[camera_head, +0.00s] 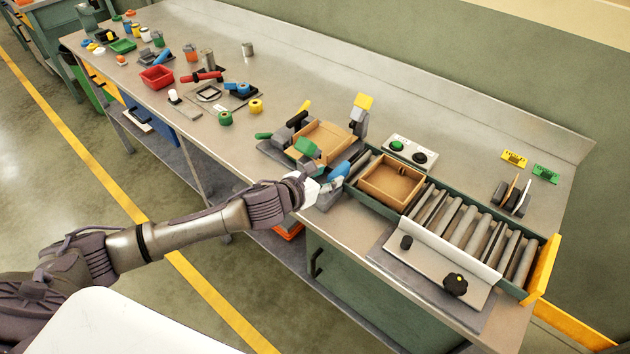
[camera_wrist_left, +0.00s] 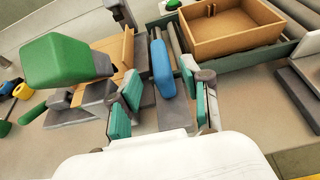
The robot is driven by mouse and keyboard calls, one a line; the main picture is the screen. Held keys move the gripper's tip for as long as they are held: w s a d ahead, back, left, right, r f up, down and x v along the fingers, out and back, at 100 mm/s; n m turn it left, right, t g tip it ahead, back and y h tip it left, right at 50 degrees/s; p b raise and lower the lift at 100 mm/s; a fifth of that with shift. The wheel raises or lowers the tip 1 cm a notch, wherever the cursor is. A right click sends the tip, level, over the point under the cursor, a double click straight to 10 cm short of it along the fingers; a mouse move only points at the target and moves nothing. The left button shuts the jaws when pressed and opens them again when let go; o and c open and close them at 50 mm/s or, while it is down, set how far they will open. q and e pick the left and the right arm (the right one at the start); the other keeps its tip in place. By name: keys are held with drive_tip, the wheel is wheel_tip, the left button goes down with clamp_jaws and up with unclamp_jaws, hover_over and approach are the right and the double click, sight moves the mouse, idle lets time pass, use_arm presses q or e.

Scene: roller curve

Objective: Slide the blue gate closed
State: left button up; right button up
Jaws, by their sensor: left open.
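The blue gate (camera_head: 340,171) is a small upright blue piece at the left end of the roller conveyor (camera_head: 462,222). It also shows in the left wrist view (camera_wrist_left: 162,68). My left gripper (camera_head: 325,188) is at the gate, near the bench's front edge. In the left wrist view its two teal-padded fingers are apart, with the blue gate between and just beyond them. I cannot tell whether either finger touches it. My right gripper is not in view.
A wooden tray (camera_head: 391,182) sits on the rollers right of the gate. A fixture with a green-topped handle (camera_wrist_left: 65,60) and a cardboard box (camera_head: 324,139) stands left of it. A button box (camera_head: 410,151) is behind.

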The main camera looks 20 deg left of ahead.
use_arm(q)
drive_tip(key=v, duration=0.5)
drive_tip(key=shift+s+r, duration=0.1)
drive_tip(key=shift+s, duration=0.1)
idle(0.5)
